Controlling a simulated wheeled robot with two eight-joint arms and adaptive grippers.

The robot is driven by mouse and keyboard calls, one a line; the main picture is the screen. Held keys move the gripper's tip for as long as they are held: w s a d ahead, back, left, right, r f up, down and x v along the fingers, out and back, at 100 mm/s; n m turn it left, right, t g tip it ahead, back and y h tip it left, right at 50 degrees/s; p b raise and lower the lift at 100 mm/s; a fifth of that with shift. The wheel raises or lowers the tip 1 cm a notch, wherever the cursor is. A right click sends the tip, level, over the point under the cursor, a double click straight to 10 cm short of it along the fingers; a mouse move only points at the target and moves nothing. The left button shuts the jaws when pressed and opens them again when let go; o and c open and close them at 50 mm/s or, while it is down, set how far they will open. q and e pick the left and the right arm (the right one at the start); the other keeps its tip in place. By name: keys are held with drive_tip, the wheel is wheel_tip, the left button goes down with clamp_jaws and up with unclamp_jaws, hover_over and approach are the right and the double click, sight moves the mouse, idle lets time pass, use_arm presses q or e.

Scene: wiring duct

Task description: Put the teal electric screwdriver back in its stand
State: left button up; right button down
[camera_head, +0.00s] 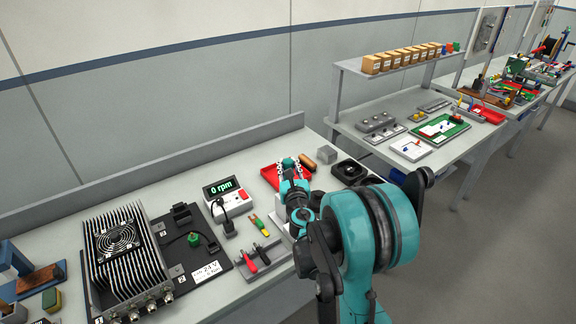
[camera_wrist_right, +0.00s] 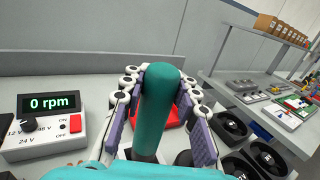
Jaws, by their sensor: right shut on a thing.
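The teal electric screwdriver (camera_wrist_right: 158,105) stands roughly upright in the middle of the right wrist view, with a dark lower end. My right gripper (camera_wrist_right: 155,95) is shut on it, one jointed finger on each side. In the head view the gripper (camera_head: 289,168) is over the back of the bench, and the teal top of the screwdriver (camera_head: 288,162) shows between its fingers. I cannot make out the screwdriver's stand for certain; my right arm covers part of the bench. My left gripper is not in view.
A red tray (camera_head: 270,173) lies behind the gripper, with a black round holder (camera_head: 350,171) to its right. The 0 rpm meter (camera_head: 226,194), a rack with red and black tools (camera_head: 262,262) and a finned heatsink unit (camera_head: 125,255) are to the left.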

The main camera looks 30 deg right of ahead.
drive_tip(key=shift+f+b, duration=1.6)
drive_tip(key=shift+f, duration=0.3)
drive_tip(key=c, duration=1.1)
unclamp_jaws()
drive_tip(key=shift+o, duration=0.2)
drive_tip(key=v, duration=1.2)
